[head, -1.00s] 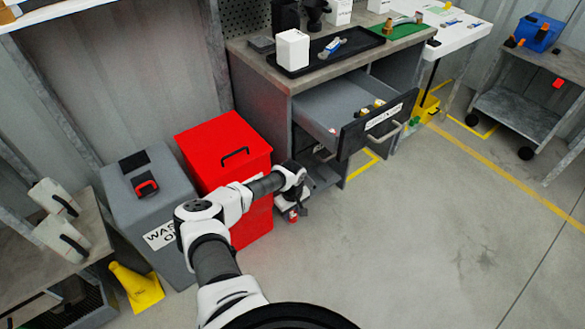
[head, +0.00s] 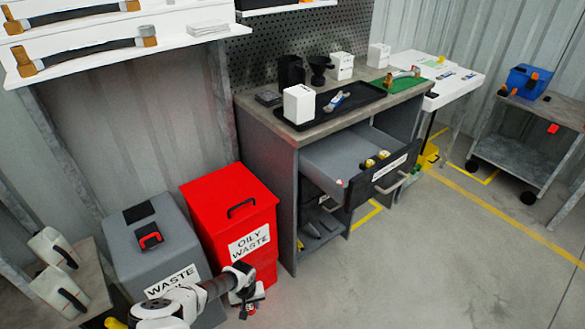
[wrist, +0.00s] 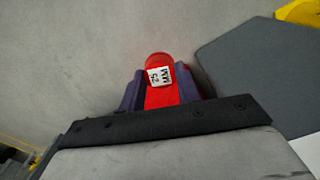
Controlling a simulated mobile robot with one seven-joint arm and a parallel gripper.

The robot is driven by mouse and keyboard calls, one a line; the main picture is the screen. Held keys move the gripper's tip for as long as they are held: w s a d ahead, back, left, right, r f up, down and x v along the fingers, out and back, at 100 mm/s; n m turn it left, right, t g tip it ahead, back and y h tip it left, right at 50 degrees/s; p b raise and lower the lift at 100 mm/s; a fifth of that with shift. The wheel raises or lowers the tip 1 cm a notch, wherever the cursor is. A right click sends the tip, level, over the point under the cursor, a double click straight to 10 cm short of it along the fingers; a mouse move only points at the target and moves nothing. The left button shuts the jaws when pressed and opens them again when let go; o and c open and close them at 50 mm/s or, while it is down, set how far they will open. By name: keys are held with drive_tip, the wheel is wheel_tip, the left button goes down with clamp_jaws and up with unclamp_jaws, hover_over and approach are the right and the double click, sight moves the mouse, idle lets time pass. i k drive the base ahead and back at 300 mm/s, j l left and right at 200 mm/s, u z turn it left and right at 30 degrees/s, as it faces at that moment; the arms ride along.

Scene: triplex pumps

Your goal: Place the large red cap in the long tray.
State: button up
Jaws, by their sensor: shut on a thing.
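The large red cap (wrist: 157,59) shows in the wrist view with a white label on it. My gripper (wrist: 161,88) is shut on it, with a dark finger on each side. In the head view my gripper (head: 244,299) hangs low in front of the red waste bin, and a bit of the red cap (head: 250,309) shows beneath it. A long black tray (head: 366,94) lies on the workbench top, up and right of my gripper and well apart from it. A white box and a blue-and-white tool are at the tray.
The red oily-waste bin (head: 222,199) and grey waste-oil bin (head: 150,252) stand beside my arm. An open drawer (head: 338,160) with small yellow parts juts from the workbench (head: 262,128). Shelves hang above at left.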

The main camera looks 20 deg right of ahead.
sight(364, 93)
drive_tip(key=l+u, duration=0.8)
drive_tip(key=l, duration=0.35)
drive_tip(key=k+l+u, duration=0.15)
drive_tip(key=l, duration=0.3)
drive_tip(key=l+u, duration=0.1)
drive_tip(key=l, duration=0.35)
drive_tip(key=k+l, duration=0.15)
drive_tip(key=l, duration=0.3)
drive_tip(key=k+l+u, duration=0.15)
drive_tip(key=l, duration=0.7)
drive_tip(key=k+l, duration=0.1)
drive_tip(key=l, duration=0.3)
drive_tip(key=k+l, duration=0.15)
drive_tip(key=l, duration=0.25)
drive_tip(key=k+l, duration=0.1)
drive_tip(key=l, duration=0.3)
drive_tip(key=k+l, duration=0.1)
drive_tip(key=l, duration=0.3)
drive_tip(key=k+l, duration=0.15)
drive_tip(key=l, duration=0.3)
drive_tip(key=i+u, duration=0.05)
